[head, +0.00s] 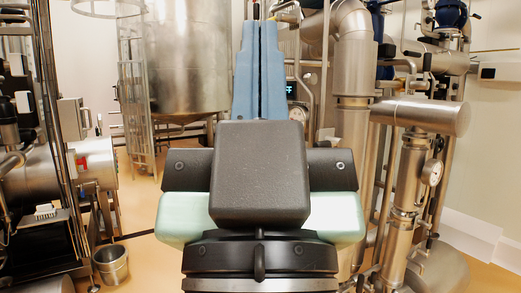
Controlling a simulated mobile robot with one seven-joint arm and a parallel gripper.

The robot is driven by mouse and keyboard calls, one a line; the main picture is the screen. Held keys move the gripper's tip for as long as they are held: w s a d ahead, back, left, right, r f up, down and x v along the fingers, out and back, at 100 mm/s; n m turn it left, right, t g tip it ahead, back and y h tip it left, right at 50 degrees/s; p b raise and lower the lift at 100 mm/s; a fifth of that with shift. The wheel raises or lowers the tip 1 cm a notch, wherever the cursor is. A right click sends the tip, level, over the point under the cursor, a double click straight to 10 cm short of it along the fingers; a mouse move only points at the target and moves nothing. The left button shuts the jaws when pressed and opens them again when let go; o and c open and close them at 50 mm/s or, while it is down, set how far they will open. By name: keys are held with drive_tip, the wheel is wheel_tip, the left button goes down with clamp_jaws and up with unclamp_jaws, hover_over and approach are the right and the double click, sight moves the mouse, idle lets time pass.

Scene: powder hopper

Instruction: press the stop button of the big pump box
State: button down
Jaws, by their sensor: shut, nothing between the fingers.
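My gripper (258,24) is in the middle of the head view, seen from behind, with its two long blue fingers side by side and pointing away from me. The fingers are shut and hold nothing. I cannot make out the stop button. I cannot tell which box is the big pump box. A panel with a small lit display (291,88) shows just right of the fingers, partly hidden by them. A grey box (74,118) stands at the left. I cannot tell whether the fingers touch anything.
A big steel tank (187,55) with a ladder (134,85) stands behind, left of my gripper. Thick steel pipes (354,60) and a gauge (432,172) fill the right. A steel bucket (111,264) stands on the floor at lower left. A small wall box (500,72) is far right.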

wheel_tip(320, 180, up, 13)
drive_tip(key=p, duration=1)
drive_tip(key=shift+p, duration=0.3)
drive_tip(key=shift+r, duration=0.1)
drive_tip(key=shift+w, duration=0.1)
